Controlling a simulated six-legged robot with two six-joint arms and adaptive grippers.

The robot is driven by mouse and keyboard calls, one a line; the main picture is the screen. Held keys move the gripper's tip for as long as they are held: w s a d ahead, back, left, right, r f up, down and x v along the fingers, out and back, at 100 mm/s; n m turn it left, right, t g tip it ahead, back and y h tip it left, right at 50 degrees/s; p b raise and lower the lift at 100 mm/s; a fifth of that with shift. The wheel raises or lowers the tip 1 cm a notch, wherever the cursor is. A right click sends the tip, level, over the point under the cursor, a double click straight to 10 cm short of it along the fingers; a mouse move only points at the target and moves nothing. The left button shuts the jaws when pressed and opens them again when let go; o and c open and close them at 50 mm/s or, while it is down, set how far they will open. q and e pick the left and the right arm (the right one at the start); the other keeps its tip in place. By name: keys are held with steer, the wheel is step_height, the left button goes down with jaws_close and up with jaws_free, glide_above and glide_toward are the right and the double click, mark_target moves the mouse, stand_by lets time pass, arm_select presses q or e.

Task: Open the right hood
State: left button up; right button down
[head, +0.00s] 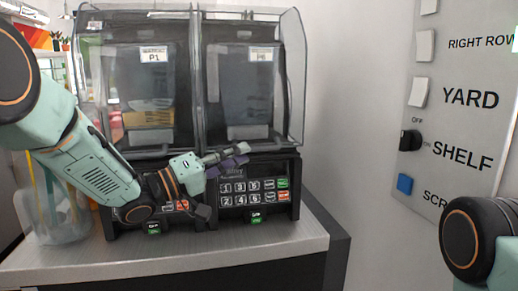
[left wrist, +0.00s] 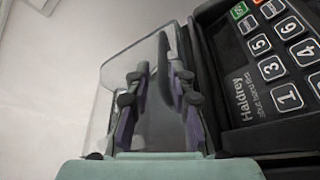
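The right hood (head: 296,75) is a clear cover over the right bay of a black two-bay machine. It looks closed, with its lower edge just above the keypad panel. My left gripper (head: 229,158) is at this lower edge, in front of the right bay. In the left wrist view its two fingers (left wrist: 158,105) stand apart with purple pads. The clear hood panel (left wrist: 104,82) overlaps the fingers there. I cannot tell whether they touch it. Part of my right arm shows at the right edge of the head view, but its gripper does not.
The left hood (head: 92,70) covers the bay labelled P1. The right keypad (head: 254,190) lies just below my left gripper. A clear pitcher (head: 50,215) stands left on the grey counter (head: 215,250). A switch panel (head: 455,100) is on the right wall.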

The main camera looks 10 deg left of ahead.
mark_target(256, 150)
arm_select(q)
steer(key=x, duration=0.5)
steer(key=shift+w+a+f, duration=0.1)
steer(key=shift+w+f, duration=0.1)
steer(key=shift+f, duration=0.05)
steer(key=shift+r, duration=0.15)
steer(key=shift+s+r, duration=0.1)
steer(key=shift+c, duration=1.1)
jaws_close()
